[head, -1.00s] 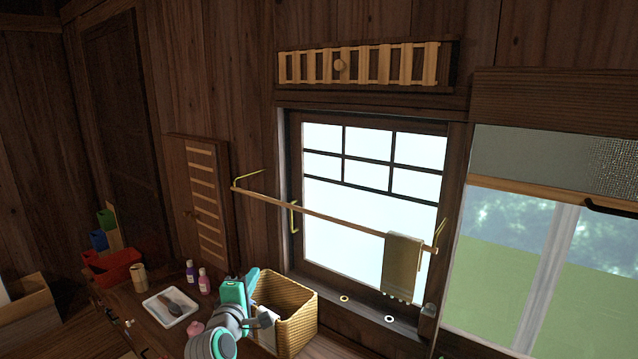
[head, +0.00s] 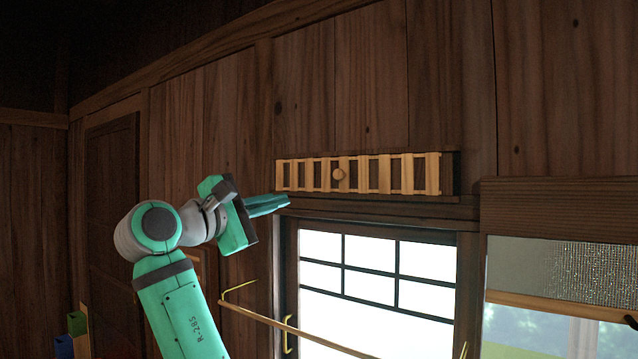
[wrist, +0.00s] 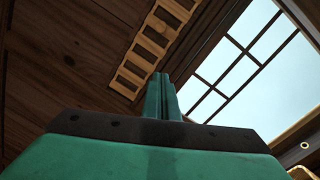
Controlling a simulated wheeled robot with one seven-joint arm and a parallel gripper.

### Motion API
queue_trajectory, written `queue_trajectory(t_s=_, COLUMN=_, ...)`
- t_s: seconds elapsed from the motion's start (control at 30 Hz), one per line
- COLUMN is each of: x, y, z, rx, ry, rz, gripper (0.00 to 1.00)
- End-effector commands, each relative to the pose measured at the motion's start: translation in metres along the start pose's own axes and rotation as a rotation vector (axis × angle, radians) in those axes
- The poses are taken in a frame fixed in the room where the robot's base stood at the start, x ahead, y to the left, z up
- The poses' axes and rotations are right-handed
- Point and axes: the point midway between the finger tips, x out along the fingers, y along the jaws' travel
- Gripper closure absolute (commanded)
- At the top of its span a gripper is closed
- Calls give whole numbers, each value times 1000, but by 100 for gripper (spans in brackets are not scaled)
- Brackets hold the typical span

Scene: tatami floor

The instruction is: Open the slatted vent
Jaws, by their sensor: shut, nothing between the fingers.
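The slatted vent (head: 377,174) is a long pale wooden slider in a dark frame above the window, with a round knob (head: 339,174) left of its middle. Dark wood shows between its slats, and a dark strip of frame is bare at its right end. The vent also shows slanted in the wrist view (wrist: 152,45). My gripper (head: 286,201) is shut and empty. In the head view its fingertips appear just below the vent's left end, left of the knob. I see no contact, and the depth gap is hard to judge. The closed fingers show in the wrist view (wrist: 160,78).
The window (head: 375,283) is below the vent, with a thin rail (head: 290,328) in front of it. A blind (head: 560,270) hangs at the right. The wall above the vent is clear.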

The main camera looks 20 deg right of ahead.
Motion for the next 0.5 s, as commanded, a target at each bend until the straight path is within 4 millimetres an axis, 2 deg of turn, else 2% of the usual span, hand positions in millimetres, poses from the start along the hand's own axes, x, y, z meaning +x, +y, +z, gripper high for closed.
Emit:
queue_trajectory(t_s=0.1, x=-2, y=9, z=10, rx=-6, ry=-15, rz=-4, gripper=100)
queue_trajectory(t_s=0.23, x=6, y=10, z=11, rx=-9, ry=-16, rz=-7, gripper=100)
queue_trajectory(t_s=0.5, x=50, y=11, z=10, rx=-8, ry=-12, rz=-4, gripper=100)
